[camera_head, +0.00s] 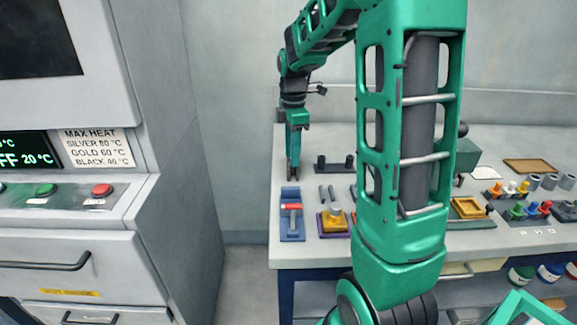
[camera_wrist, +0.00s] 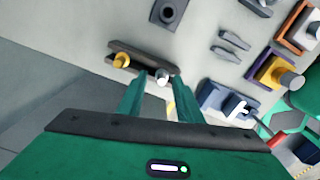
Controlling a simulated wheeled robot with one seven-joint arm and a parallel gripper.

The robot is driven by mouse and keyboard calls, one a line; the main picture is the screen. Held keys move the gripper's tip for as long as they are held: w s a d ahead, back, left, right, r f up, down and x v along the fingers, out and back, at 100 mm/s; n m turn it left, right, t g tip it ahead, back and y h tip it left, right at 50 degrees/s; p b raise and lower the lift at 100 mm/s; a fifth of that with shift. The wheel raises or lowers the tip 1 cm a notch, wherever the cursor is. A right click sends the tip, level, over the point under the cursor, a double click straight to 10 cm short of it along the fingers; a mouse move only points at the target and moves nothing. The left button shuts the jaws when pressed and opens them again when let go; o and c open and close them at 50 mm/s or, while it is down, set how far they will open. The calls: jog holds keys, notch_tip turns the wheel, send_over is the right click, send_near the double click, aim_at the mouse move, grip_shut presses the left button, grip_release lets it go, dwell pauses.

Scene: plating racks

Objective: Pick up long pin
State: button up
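My gripper (camera_wrist: 157,80) points down at the far left of the table, with its two fingers apart. In the wrist view a dark bar-shaped rack (camera_wrist: 143,55) lies beyond the fingertips. It carries a gold-topped pin (camera_wrist: 121,60) and a silver-topped pin (camera_wrist: 162,77). The silver top shows between the fingertips, the gold one left of them. I cannot tell whether the fingers touch the silver one, or which pin is the long one. In the head view my gripper (camera_head: 293,172) is just behind the blue tray, and I cannot make out these pins.
The blue tray (camera_head: 291,231) with a red-handled part stands at the front left edge. A yellow block (camera_head: 333,220), two small dark tools (camera_head: 327,193) and a dark block (camera_head: 335,164) lie to its right. A heater cabinet (camera_head: 185,220) stands left, across a gap.

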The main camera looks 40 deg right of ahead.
jog(key=shift+c, duration=0.5)
grip_shut()
jog(key=shift+r, duration=0.1)
